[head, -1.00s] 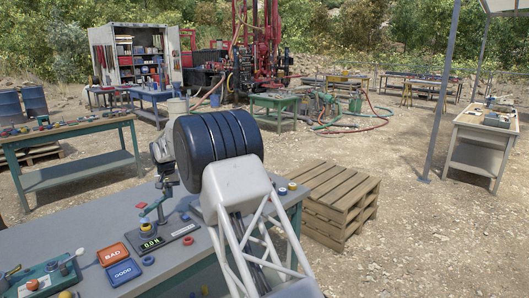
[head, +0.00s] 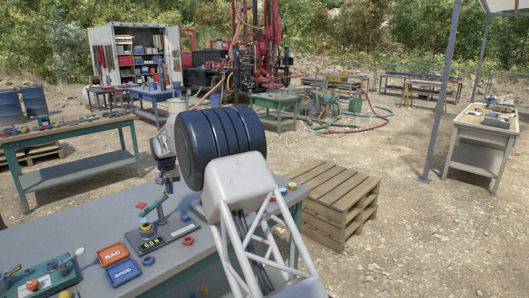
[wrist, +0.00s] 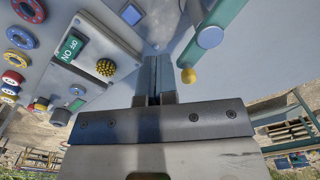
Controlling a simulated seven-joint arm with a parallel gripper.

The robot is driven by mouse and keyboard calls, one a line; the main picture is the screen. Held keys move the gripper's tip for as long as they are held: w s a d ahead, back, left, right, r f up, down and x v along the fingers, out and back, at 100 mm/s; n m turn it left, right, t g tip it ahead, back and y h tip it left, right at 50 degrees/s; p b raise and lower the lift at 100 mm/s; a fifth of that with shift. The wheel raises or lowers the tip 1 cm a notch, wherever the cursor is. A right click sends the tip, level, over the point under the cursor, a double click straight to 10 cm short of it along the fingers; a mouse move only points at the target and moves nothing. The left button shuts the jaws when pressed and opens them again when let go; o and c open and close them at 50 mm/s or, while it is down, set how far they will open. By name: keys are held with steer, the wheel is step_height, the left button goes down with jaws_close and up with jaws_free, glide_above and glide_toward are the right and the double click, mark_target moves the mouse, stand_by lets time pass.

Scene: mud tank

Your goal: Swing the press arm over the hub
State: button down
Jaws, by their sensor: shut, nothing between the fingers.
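A teal bar with a blue round cap (wrist: 210,37) and a yellow tip shows right of my fingers there. My gripper (wrist: 154,60) is shut and empty; in the head view (head: 168,188) it is close above the stand. Contact cannot be told.
Red BAD (head: 114,254) and blue GOOD (head: 123,272) trays lie at the bench's front left. A wooden pallet stack (head: 335,200) stands right of the bench.

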steer(key=shift+r, duration=2.6)
steer(key=shift+d+r, duration=0.1)
